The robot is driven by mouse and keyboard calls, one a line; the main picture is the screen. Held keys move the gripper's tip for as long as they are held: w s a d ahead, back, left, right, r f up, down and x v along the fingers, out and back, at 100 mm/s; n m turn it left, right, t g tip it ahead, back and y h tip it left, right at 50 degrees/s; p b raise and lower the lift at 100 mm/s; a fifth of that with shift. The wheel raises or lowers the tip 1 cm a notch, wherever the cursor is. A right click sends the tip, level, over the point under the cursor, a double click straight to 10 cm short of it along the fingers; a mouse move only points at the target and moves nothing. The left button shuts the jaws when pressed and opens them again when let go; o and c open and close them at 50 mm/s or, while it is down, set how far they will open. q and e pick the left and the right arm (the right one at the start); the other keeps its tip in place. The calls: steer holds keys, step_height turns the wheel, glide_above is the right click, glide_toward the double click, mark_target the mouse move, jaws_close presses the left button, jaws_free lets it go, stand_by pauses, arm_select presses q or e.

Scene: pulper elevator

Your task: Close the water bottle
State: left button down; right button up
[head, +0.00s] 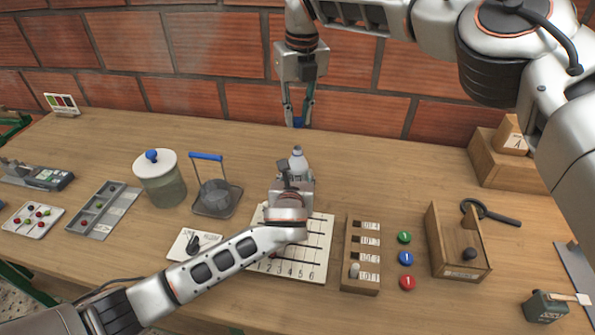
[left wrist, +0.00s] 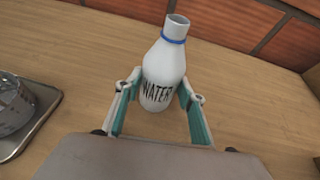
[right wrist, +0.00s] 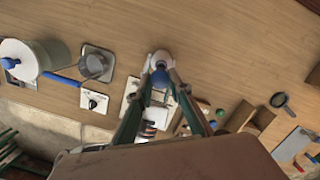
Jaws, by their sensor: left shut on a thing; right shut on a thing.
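The white water bottle (head: 298,160) stands upright on the table, with its lower part hidden behind my left gripper (head: 294,178) in the head view. In the left wrist view the bottle (left wrist: 165,72) shows the word WATER, a blue ring at its neck and an uncapped mouth. My left gripper (left wrist: 164,90) is shut around its body. My right gripper (head: 298,118) points down above the bottle, shut on the blue cap (head: 298,123). The cap (right wrist: 160,77) also shows between the fingertips in the right wrist view. The cap and bottle mouth are apart.
A numbered board (head: 318,250) lies in front. A slotted wooden block (head: 361,262), coloured discs (head: 406,258) and an open wooden box (head: 455,250) are to the right.

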glide_above(298, 148)
steer(key=shift+s+f, duration=0.1)
steer(key=shift+f, duration=2.4)
steer(key=shift+f, duration=0.1)
steer(key=shift+f, duration=0.8)
steer(key=shift+f, duration=0.55)
steer(key=m, duration=0.4)
steer(key=shift+a+m, duration=0.1)
steer(key=shift+m, duration=0.2)
steer(key=m+h, duration=0.1)
steer(key=m, duration=0.4)
